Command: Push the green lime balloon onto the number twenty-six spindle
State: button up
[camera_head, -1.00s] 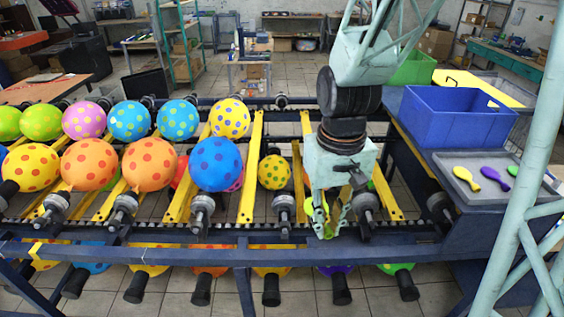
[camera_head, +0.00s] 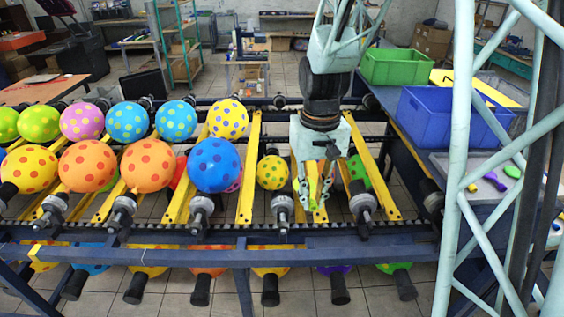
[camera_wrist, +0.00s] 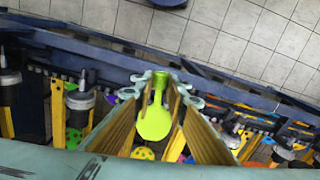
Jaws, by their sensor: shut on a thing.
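The lime green balloon (camera_head: 313,190) is flat and uninflated. My gripper (camera_head: 313,200) is shut on it, above the front rail. In the wrist view the balloon (camera_wrist: 153,122) hangs between the two fingers, its round body clear and its neck at the fingertips. Bare dark spindles stand on both sides of my gripper: a left one (camera_head: 283,208) and a right one (camera_head: 363,205). The balloon is apart from both. I cannot read any spindle number, so I cannot tell which is twenty-six.
Inflated dotted balloons, such as a blue one (camera_head: 214,165), fill the rack to the left. A grey tray (camera_head: 449,166) with loose balloons is at the right, partly hidden by my frame. A blue bin (camera_head: 440,118) and a green bin (camera_head: 398,66) stand behind it.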

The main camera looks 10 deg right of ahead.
jog(key=w+f+p, duration=0.1)
jog(key=w+f, duration=0.4)
jog(key=w, duration=0.8)
jog(key=w+f+m+p, duration=0.1)
jog(key=w+f, duration=0.4)
jog(key=w, duration=0.8)
jog(key=w+f+p, duration=0.1)
jog(key=w+f, duration=0.5)
jog(key=w, duration=0.7)
jog(key=shift+m+p, duration=0.4)
jog(key=shift+f, duration=0.3)
jog(key=s+f+b, duration=0.3)
jog(key=f, duration=0.6)
jog(key=shift+s+a+f, duration=0.3)
jog(key=shift+f, duration=0.05)
jog(key=shift+s+a+b, duration=0.1)
jog(key=shift+s+b, duration=0.3)
jog(key=shift+s, duration=0.05)
dwell(1.7)
